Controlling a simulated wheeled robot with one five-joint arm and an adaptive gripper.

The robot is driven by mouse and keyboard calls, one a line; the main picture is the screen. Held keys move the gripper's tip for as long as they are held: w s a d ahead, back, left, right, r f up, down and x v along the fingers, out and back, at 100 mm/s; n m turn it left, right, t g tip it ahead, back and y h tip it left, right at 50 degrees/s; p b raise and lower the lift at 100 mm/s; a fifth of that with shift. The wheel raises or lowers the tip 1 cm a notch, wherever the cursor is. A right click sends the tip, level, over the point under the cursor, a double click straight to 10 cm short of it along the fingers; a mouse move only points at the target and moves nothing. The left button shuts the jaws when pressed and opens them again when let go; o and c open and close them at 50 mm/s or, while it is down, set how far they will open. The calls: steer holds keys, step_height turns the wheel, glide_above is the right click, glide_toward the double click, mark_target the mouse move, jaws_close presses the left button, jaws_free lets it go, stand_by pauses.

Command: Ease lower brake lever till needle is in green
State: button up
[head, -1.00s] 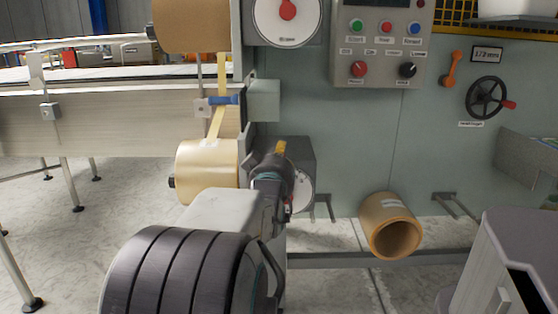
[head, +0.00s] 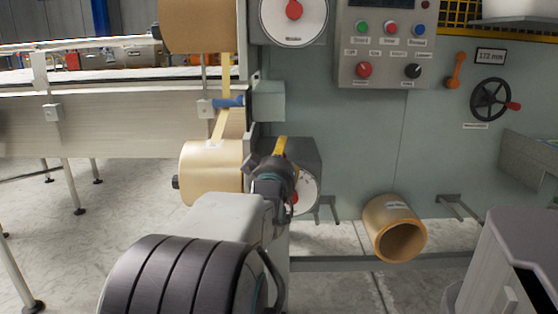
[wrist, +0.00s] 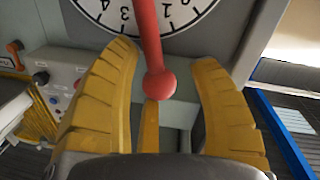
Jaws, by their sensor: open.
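The lower brake lever (wrist: 158,82) is a red rod with a round knob in the wrist view. It stands in front of a white numbered dial (wrist: 110,14). My gripper (wrist: 162,58) is open, with one yellow finger on each side of the lever; a gap shows on both sides of the knob. In the head view my gripper (head: 281,148) is at the lower dial (head: 308,190), covering much of it. Only a small red part shows there. I cannot make out the needle or a green zone in either view.
An upper dial (head: 292,18) with a red lever sits above. A button panel (head: 386,45) and a black handwheel (head: 490,100) are on the wall to the right. Tape rolls (head: 212,172) are left of my gripper. A tan roll (head: 394,228) rests low on the right.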

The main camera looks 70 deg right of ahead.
steer(key=shift+a, duration=0.1)
steer(key=v, duration=1.1)
steer(key=shift+a, duration=0.4)
stand_by(1.0)
